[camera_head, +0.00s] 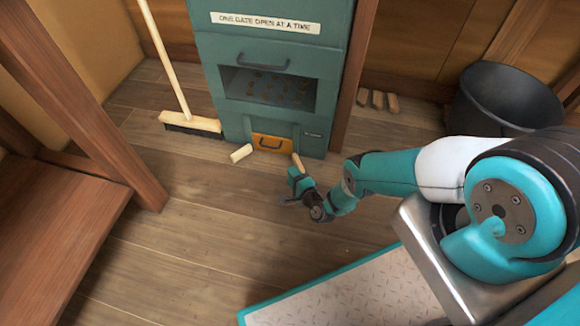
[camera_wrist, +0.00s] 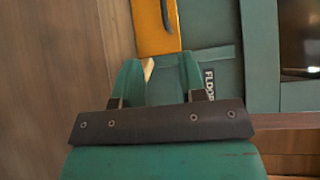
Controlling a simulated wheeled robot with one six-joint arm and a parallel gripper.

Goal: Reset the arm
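My gripper (camera_head: 295,176) is low over the floor in front of the teal cabinet (camera_head: 232,110), with my arm stretched out from the right. In the wrist view my gripper (camera_wrist: 158,64) shows two teal fingers standing apart with a gap between them. A small pale wooden piece (camera_wrist: 148,68) shows in that gap, partly hidden by the left finger. It also shows in the head view (camera_head: 297,162) just beyond my gripper. I cannot tell whether the fingers touch it.
An orange flap (camera_head: 271,143) with a dark handle is at the cabinet's foot. A pale block (camera_head: 241,153) lies before it. A broom (camera_head: 190,122) stands left, a dark bucket (camera_head: 505,95) right, small wooden blocks (camera_head: 377,100) between.

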